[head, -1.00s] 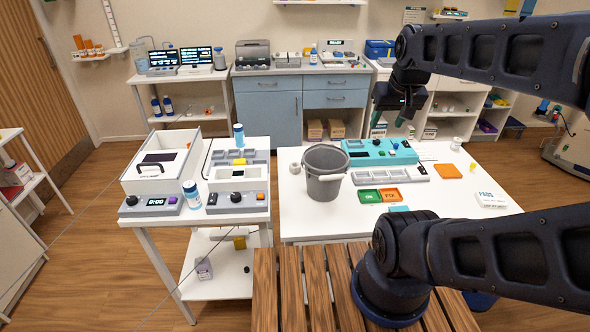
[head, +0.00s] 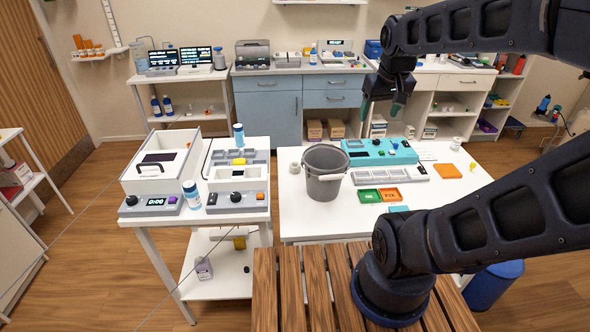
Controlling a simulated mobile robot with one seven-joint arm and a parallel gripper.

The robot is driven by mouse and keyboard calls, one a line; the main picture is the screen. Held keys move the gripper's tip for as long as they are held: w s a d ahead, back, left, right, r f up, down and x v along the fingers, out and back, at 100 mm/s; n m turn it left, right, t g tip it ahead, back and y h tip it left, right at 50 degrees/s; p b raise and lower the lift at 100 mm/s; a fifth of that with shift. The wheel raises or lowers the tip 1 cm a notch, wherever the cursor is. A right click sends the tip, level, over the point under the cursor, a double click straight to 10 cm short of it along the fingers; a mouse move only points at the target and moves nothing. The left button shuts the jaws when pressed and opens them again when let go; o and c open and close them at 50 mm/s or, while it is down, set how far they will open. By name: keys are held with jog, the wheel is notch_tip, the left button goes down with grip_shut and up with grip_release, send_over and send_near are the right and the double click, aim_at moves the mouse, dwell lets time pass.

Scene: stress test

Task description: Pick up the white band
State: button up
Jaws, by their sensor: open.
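A small white round object (head: 295,167), which may be the white band, sits on the white table (head: 300,222) just left of the grey bucket (head: 325,172). It is too small for me to be sure that it is a band. My gripper (head: 381,106) hangs in the air with its fingers pointing down. In the picture it is above the teal device and to the upper right of the bucket. It is open, with nothing visible between its fingers.
The teal device (head: 379,152), a grey compartment tray (head: 376,174), green (head: 369,196) and orange (head: 390,194) trays and an orange pad (head: 447,171) share the table. A bench with a white box (head: 155,168) stands left. My forearm hides the table's right front.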

jog(key=w+a+f+n+g, duration=0.2)
jog(key=w+a+n, duration=0.2)
jog(key=w, duration=0.8)
jog(key=n+g+h, duration=0.3)
jog(key=n+h, duration=0.1)
jog(key=n, duration=0.6)
send_over(294, 164)
jog(key=a, duration=0.4)
notch_tip(294, 164, down, 28)
jog(key=x, duration=1)
jog(key=shift+f, duration=0.1)
jog(key=c, duration=1)
